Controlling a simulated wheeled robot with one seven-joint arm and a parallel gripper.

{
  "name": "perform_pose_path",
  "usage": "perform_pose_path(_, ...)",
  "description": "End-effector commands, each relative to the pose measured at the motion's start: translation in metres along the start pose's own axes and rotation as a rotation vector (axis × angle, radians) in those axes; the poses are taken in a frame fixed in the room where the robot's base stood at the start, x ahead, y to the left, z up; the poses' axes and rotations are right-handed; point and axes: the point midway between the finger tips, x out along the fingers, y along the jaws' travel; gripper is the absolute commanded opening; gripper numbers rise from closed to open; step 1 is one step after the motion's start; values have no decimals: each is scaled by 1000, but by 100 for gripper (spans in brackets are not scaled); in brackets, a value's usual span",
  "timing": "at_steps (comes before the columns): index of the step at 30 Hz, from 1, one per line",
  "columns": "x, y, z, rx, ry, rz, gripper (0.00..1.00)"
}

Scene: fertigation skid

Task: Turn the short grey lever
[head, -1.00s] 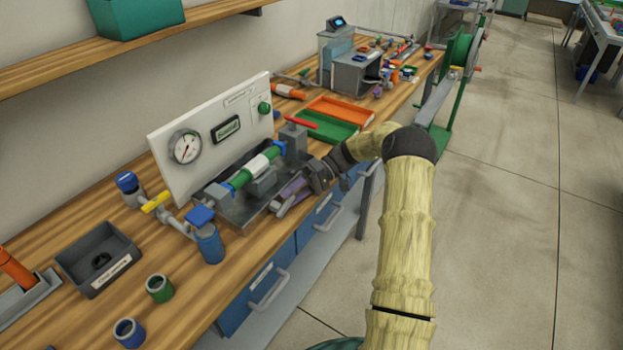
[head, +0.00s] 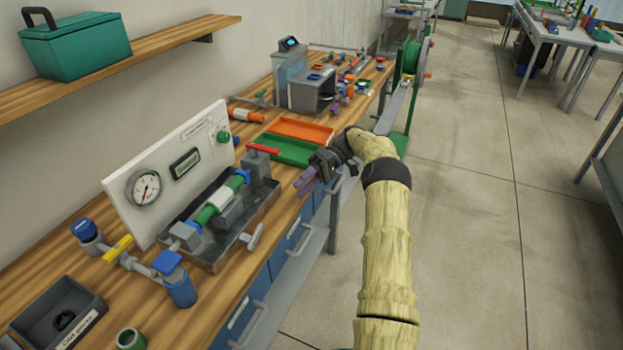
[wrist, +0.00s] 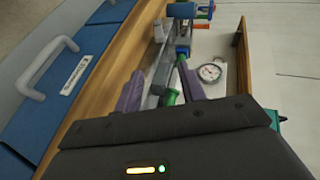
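The short grey lever (head: 254,237) is a small T-shaped handle at the front edge of the dark metal tray (head: 222,252) on the bench. In the head view my gripper (head: 302,181) is up and to the right of the lever, apart from it, near the bench's front edge. Its two purple fingers are spread with nothing between them in the wrist view (wrist: 158,84). Beyond the fingers, the wrist view shows the green and grey pipe parts and the gauge (wrist: 210,72). I cannot clearly pick out the lever there.
A red lever (head: 263,149) and a yellow lever (head: 118,248) sit on the same pipework. A white panel with a gauge (head: 143,187) stands behind. Green (head: 284,151) and orange (head: 305,130) trays lie beyond. Blue drawers with handles (head: 250,325) are below.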

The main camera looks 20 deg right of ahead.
Motion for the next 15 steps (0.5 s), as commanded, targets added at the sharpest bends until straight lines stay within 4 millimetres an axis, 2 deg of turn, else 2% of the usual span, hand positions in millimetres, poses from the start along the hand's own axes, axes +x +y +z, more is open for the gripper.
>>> perform_pose_path(5, -7, -1, 0, -1, -5, 0, 40)
perform_pose_path(15, -8, -2, 0, -1, -7, 0, 40)
